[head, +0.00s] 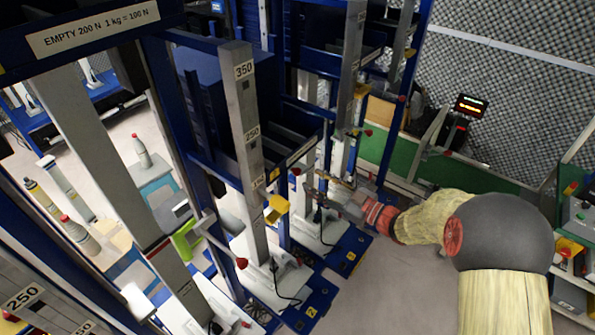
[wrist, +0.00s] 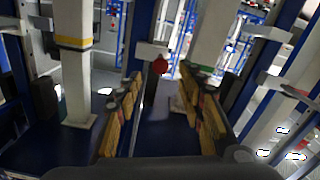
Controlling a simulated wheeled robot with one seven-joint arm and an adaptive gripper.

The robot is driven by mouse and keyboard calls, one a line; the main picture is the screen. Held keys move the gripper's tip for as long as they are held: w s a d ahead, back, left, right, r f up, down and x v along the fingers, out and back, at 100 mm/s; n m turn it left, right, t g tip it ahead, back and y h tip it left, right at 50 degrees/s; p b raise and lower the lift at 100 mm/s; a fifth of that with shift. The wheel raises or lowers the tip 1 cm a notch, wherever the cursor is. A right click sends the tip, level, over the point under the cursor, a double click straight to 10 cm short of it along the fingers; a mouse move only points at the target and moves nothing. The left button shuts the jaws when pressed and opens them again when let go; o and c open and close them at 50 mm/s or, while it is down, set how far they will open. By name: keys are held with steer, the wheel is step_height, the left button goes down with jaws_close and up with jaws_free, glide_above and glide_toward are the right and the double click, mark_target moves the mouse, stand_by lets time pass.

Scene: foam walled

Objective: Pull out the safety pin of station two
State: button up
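A plate with the number 2 (head: 311,311) lies at the foot of a blue and grey station. A red ball knob (head: 295,171) shows just left of my gripper (head: 322,187) in the head view. In the wrist view a red knob (wrist: 159,65) appears between and beyond the two fingers of my gripper (wrist: 166,98). The fingers are apart, with nothing between their pads. I cannot tell for certain that both views show the same knob. The pin's shaft is not clear.
In the wrist view, pale columns (wrist: 75,65) and blue frames crowd both sides. Grey floor (head: 360,290) is open at front.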

mark_target(300, 174)
steer(key=b+x, duration=0.1)
steer(key=x, duration=0.6)
steer(key=shift+w+a+b, duration=0.15)
steer(key=shift+a+b, duration=0.1)
steer(key=shift+b, duration=0.1)
jaws_close()
stand_by(0.6)
